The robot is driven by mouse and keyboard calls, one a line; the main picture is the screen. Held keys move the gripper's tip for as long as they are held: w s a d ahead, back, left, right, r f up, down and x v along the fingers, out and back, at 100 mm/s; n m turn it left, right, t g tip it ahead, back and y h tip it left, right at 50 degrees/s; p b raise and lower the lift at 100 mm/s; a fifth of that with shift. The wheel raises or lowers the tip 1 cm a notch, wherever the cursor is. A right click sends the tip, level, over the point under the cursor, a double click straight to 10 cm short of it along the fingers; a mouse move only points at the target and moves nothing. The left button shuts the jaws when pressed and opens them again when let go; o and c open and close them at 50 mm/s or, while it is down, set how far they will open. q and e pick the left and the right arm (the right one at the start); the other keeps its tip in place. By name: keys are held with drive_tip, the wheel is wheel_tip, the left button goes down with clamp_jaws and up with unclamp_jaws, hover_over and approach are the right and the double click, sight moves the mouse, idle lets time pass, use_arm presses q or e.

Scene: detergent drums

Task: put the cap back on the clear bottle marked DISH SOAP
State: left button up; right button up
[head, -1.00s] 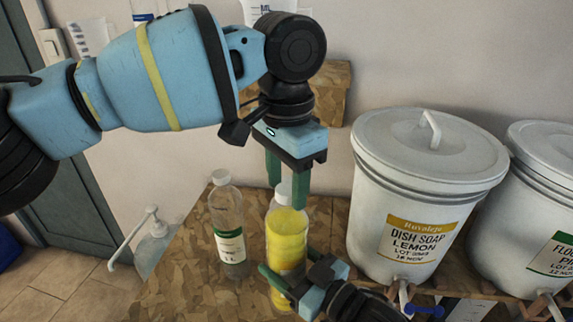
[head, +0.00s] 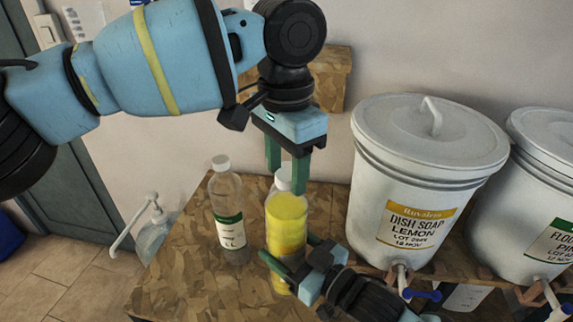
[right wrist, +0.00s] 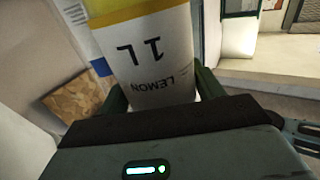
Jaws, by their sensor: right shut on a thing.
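The clear bottle with yellow liquid (head: 287,217) stands upright on the brown patterned worktop, left of the drums. The right wrist view shows its label (right wrist: 153,65), reading LEMON and 1 L upside down; DISH SOAP is not readable. My right gripper (head: 287,272) is shut around its lower body. A white cap (head: 282,180) shows at the bottle's top, partly hidden by a finger; whether it is seated or threaded I cannot tell. My left gripper (head: 287,176) is above the bottle, pointing down, its green fingers apart on either side of the cap.
Another clear bottle (head: 228,208) with a green-banded label and white cap stands close on the left. A white drum (head: 420,190) marked DISH SOAP LEMON stands at right, another drum (head: 530,190) beyond it.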

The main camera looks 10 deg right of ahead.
use_arm(q)
drive_tip(key=shift+o, duration=0.3)
drive_tip(key=shift+r, duration=0.1)
wheel_tip(320, 180, up, 12)
idle(0.4)
idle(0.5)
